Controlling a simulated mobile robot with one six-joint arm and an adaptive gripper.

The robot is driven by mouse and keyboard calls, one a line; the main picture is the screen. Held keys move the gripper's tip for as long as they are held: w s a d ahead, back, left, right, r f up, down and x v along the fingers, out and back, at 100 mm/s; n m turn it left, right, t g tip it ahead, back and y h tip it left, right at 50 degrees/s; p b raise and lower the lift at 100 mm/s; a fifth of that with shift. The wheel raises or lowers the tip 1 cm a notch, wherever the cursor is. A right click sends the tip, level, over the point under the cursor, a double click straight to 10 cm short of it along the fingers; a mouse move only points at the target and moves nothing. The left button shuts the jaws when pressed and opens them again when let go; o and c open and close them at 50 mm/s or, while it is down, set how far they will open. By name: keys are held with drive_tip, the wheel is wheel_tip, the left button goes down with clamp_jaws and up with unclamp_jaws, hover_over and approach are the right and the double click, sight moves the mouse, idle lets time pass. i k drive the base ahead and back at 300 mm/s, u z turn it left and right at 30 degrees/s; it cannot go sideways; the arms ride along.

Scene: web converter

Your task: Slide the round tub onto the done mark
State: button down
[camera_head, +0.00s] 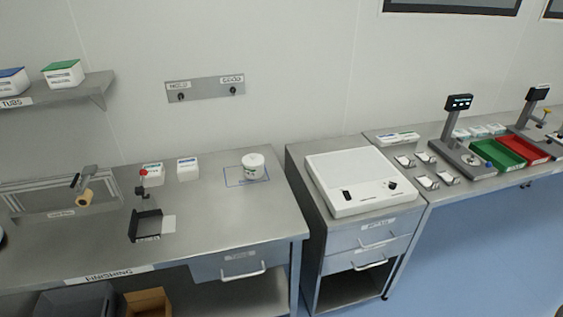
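The round tub (253,167) is white with a lid and stands upright at the back right of the finishing bench. A thin blue rectangle outline (233,184) is marked on the steel top around and beneath it. The tub stands toward the right part of this outline and hides some of its far side. Any wording on the outline is too small to read, so I cannot tell whether it is the done mark. My gripper is not in view.
The finishing bench (210,228) is clear in front of the tub. White boxes (188,169), a red-knobbed lever device (143,176) and a dark holder (147,225) stand to the left. A cabinet with a white flat device (350,182) stands right, across a gap.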

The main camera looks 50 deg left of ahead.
sight(252, 172)
drive_tip(key=z, duration=0.25)
drive_tip(key=i, duration=1.4)
drive_tip(key=u, duration=2.45)
